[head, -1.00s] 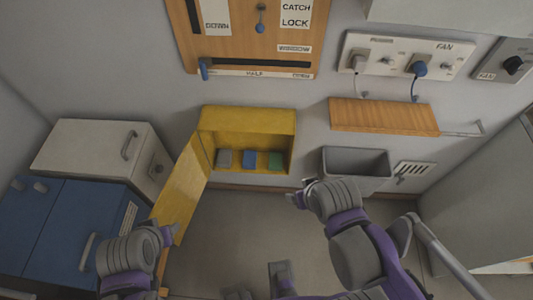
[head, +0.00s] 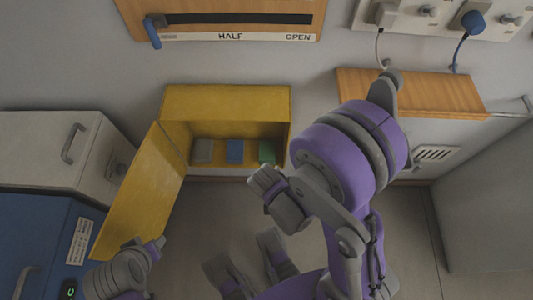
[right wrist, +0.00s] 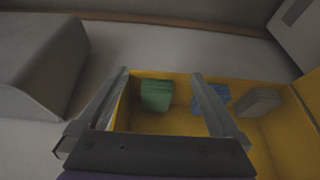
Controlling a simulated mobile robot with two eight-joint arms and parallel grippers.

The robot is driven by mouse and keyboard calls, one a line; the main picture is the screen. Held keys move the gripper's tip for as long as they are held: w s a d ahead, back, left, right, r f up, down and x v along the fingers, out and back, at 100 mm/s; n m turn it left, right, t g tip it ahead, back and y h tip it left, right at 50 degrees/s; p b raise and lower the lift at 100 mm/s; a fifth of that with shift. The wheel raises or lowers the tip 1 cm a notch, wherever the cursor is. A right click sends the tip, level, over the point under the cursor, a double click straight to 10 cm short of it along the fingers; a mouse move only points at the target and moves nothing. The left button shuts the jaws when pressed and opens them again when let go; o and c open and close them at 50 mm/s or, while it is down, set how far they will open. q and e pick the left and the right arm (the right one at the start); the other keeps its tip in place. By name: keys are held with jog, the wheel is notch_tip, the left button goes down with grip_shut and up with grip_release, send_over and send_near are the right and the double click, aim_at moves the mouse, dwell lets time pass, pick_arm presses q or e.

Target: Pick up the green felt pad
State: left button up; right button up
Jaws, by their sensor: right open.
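The green felt pad (head: 266,152) stands at the right end of a row inside the open yellow cabinet (head: 225,102). A blue pad (head: 235,151) and a grey pad (head: 202,150) stand to its left. My right gripper (head: 262,178) is just in front of and below the green pad in the head view. In the right wrist view its fingers (right wrist: 160,76) are spread and empty. The green pad (right wrist: 156,95) shows between them, nearer the left finger, and the blue pad (right wrist: 210,98) is partly behind the right finger. My left gripper (head: 154,246) is low at the left; its jaws are unclear.
The yellow door (head: 140,190) hangs open to the left. A wooden shelf (head: 410,92) is on the wall at the right. A grey bin (right wrist: 40,60) lies beside the cabinet in the right wrist view. White (head: 50,150) and blue (head: 40,230) cabinets stand at the left.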

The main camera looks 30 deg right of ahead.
send_near(267, 149)
jog(key=x, duration=0.5)
jog(key=shift+d+f, duration=0.1)
jog(key=shift+d, duration=0.05)
jog(key=b+x, duration=0.1)
jog(key=x, duration=0.4)
jog(key=c, duration=1.2)
